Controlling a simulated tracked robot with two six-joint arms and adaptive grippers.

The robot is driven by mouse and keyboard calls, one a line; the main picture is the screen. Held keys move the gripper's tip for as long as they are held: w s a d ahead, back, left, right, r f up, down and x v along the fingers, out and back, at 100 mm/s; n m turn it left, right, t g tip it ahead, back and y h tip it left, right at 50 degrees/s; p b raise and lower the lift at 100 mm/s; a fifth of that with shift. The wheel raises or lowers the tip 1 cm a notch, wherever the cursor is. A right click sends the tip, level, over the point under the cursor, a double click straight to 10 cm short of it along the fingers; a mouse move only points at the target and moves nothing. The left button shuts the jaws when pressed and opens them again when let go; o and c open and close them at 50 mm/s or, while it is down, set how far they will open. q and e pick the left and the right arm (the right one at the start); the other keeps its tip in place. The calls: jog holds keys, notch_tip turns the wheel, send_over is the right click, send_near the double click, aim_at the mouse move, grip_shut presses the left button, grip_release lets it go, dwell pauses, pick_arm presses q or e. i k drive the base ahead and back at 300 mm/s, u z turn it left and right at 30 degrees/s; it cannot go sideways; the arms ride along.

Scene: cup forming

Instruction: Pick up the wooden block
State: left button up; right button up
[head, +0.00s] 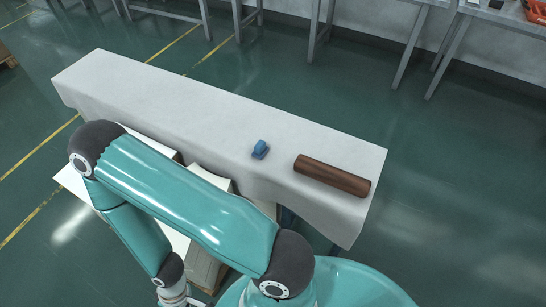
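The wooden block (332,176) is a dark brown, long piece that looks rounded. It lies on its side near the right end of a long bench with a light grey cover (215,105). Nothing touches the block. One of my teal arms crosses the lower left of the head view, and its wrist runs out of the picture at the bottom. Neither of my grippers shows, so their opening is hidden.
A small blue object (260,149) stands on the bench, left of the block. The bench's left half is bare. White boxes or sheets (205,265) lie below its near edge, partly behind my arm. Grey tables (470,30) stand at the back beyond open green floor.

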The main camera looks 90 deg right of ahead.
aim_at(359, 187)
jog(key=z, duration=0.2)
jog(key=k, duration=0.3)
jog(key=u, duration=0.1)
jog(key=i, duration=0.15)
jog(key=z, duration=2.15)
jog(key=i, duration=0.45)
jog(key=u, duration=0.2)
jog(key=k, duration=0.8)
jog(key=z, duration=0.2)
jog(key=i, duration=0.8)
jog(key=u, duration=0.1)
